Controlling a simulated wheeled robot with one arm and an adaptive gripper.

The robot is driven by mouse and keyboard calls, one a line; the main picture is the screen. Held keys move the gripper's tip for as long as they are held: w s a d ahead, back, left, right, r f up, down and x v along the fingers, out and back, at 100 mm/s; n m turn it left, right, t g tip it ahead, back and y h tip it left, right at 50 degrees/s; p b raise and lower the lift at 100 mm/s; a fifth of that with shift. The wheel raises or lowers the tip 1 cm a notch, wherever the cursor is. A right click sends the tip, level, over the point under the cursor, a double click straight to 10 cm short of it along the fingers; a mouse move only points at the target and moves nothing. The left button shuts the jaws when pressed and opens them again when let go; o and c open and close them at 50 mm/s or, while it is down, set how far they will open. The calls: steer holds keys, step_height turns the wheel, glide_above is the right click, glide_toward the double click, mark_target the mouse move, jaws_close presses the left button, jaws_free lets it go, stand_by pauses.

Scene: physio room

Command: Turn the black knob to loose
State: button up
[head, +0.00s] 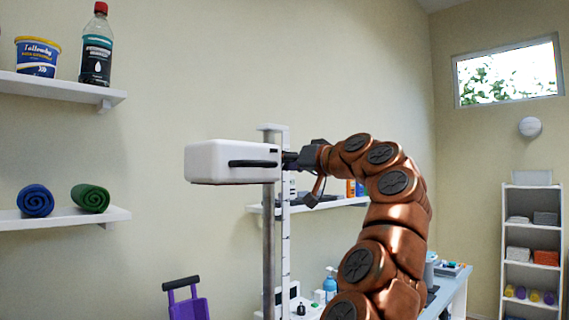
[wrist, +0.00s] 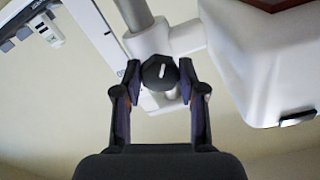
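The black knob (wrist: 160,72) shows in the wrist view, faceted, with a white mark on its face that stands nearly upright and leans slightly right. My gripper (wrist: 160,70) has one fingertip on each side of the knob. No clear gap shows between the fingertips and the knob, so it looks shut on it. In the head view my gripper (head: 299,160) meets the right end of the white head unit (head: 215,162) on its metal post (head: 268,240). The knob itself is hard to pick out there, hidden by my gripper.
A white upright scale (head: 286,225) stands beside the post. Behind are a shelf (head: 338,203) and a desk (head: 458,285) with bottles. Wall shelves at left hold rolled mats (head: 90,198) and a bottle (head: 97,48). A purple item with a handle (head: 188,305) stands low in front.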

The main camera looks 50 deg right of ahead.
steer(key=o, duration=0.5)
steer(key=shift+c, duration=0.2)
steer(key=shift+s, duration=0.1)
steer(key=s, duration=1.1)
steer(key=shift+s+a, duration=0.15)
steer(key=shift+s, duration=0.25)
stand_by(0.8)
